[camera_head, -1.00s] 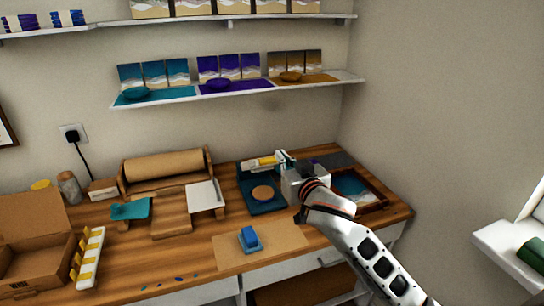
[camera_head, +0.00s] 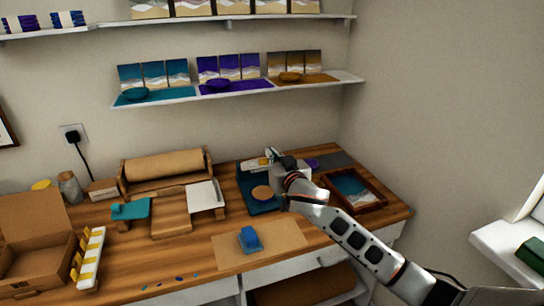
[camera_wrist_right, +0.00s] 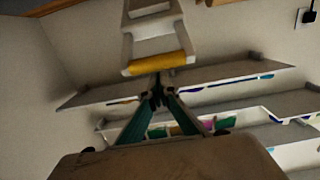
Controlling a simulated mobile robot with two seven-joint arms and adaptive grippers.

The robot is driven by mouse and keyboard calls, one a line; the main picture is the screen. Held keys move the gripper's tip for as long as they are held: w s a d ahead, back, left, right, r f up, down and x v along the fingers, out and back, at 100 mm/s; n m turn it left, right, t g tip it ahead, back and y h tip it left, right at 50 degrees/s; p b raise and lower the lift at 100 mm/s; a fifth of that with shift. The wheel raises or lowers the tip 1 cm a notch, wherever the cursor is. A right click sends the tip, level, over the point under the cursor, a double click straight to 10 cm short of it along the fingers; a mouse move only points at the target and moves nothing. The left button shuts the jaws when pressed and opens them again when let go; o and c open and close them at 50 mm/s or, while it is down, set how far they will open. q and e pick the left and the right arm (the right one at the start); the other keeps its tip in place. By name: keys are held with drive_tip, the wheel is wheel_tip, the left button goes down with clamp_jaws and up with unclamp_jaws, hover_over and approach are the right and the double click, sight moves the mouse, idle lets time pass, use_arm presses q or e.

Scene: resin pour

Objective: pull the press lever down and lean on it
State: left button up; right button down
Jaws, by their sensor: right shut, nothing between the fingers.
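The press stands towards the back of the bench, with a teal base (camera_head: 258,207) and a round tan disc (camera_head: 262,192) on it. Its lever (camera_head: 256,163) is pale with a yellow grip and shows behind the base, partly covered by my right gripper. In the right wrist view the lever is a white frame with a yellow cross bar (camera_wrist_right: 160,63) just beyond my fingertips. My right gripper (camera_head: 270,154) is shut and empty, close to the lever. In the right wrist view its teal fingers (camera_wrist_right: 157,90) meet near the bar; contact cannot be told. My left gripper is out of view.
A framed seascape tray (camera_head: 355,187) lies right of the press. A blue block (camera_head: 250,240) sits on a brown sheet in front. A white stand (camera_head: 206,196) and paper roll (camera_head: 165,165) are to the left. A shelf (camera_head: 235,90) hangs above.

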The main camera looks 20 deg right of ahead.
drive_tip(key=shift+s+a+f, duration=0.1)
drive_tip(key=shift+f, duration=0.15)
